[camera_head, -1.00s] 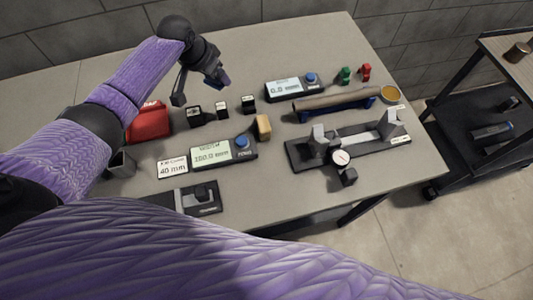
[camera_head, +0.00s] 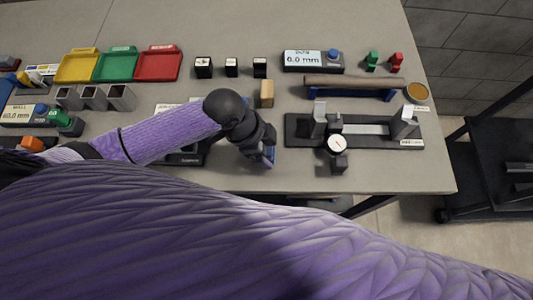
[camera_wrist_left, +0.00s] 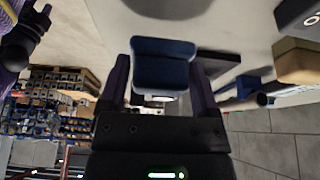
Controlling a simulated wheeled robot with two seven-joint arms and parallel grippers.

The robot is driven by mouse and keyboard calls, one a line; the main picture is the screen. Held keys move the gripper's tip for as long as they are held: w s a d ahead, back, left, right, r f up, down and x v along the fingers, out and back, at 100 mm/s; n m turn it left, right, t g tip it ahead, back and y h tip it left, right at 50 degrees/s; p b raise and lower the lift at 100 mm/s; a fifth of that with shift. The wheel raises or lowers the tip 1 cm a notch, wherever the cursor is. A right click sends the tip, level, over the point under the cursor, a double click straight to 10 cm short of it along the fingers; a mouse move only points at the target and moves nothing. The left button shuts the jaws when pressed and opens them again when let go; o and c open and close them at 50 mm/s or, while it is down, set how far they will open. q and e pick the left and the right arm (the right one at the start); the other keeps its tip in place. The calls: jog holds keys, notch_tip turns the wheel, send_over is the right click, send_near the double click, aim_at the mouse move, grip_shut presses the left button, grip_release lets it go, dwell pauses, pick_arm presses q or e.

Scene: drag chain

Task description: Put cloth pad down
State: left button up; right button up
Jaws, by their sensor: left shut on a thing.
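The cloth pad (camera_wrist_left: 165,62) is a small dark blue block in the left wrist view. My left gripper (camera_wrist_left: 160,85) is shut on it, with one finger on each side. In the head view my left gripper (camera_head: 266,155) is over the front part of the table, left of the dial gauge fixture. Only a sliver of blue shows there, as the wrist hides most of the pad. I cannot tell whether the pad touches the table. My right gripper is not seen.
A tan block (camera_head: 267,93) stands just behind the left gripper. The dial gauge fixture (camera_head: 372,131) is close on its right. A brown rod (camera_head: 350,82) lies on a blue stand. Coloured trays (camera_head: 115,64) are at the back left. The table's front edge is near.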

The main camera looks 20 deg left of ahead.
pick_arm(q)
notch_tip(320, 180, down, 4)
jog(key=shift+r+b, duration=0.25)
jog(key=shift+b, duration=0.3)
jog(key=shift+r, duration=0.1)
jog(key=o, duration=0.9)
jog(key=p+v, duration=0.4)
jog(key=v, duration=0.8)
jog(key=shift+r, duration=0.1)
